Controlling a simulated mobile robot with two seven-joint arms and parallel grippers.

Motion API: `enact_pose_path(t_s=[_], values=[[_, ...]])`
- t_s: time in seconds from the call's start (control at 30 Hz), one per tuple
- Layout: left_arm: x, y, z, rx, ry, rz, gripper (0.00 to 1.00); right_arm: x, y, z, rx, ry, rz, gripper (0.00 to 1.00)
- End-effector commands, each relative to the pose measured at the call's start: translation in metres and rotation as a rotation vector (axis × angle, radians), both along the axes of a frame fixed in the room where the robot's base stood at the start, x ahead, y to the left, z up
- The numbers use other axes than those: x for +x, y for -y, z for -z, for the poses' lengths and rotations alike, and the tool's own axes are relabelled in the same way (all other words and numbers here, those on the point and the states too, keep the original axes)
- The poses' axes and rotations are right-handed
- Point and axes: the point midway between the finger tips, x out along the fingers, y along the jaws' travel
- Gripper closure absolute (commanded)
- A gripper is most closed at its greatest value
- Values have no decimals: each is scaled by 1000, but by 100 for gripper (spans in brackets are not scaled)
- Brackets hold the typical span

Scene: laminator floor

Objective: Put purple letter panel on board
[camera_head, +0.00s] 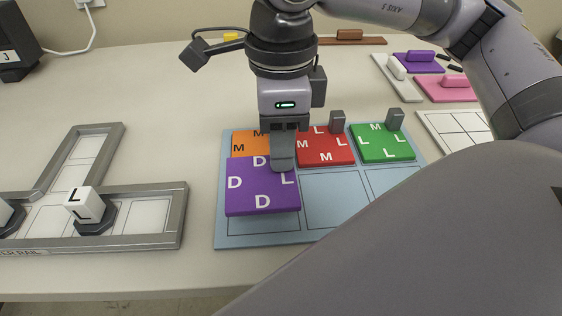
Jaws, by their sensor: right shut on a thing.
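The purple letter panel (262,198), with white letters D and L, is at the left front part of the blue-grey board (255,240). My right gripper (283,160) is above it and shut on the panel's handle, which the fingers hide. The panel overlaps the lower edge of the orange panel (240,140) in the picture; I cannot tell whether it touches the board. A red panel (324,156) and a green panel (383,153) lie in the back row of the board. The front middle cell is bare. My left gripper is not in view.
A grey rail frame (160,190) with letter cubes (84,204) stands at the left. Another purple panel (420,68), a pink panel (447,95) and a white gridded tray (430,120) are at the right. The table between rail and board is clear.

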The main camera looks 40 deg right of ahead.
Motion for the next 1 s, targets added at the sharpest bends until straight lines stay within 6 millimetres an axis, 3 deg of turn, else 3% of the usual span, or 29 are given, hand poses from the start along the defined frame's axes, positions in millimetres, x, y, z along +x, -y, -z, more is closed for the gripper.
enact_pose_path(t_s=[0.23,0.47,0.63,0.67,0.7,1.0], values=[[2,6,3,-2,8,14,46,-1,0,36,-1,-3,0,100],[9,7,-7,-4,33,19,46,0,0,37,-1,-1,-1,100],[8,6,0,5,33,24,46,0,0,43,0,0,-1,100],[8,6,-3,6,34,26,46,0,0,41,-1,-1,-1,62],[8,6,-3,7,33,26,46,0,0,41,-1,-1,-1,49],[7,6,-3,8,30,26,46,0,0,40,-1,-1,-1,46]])
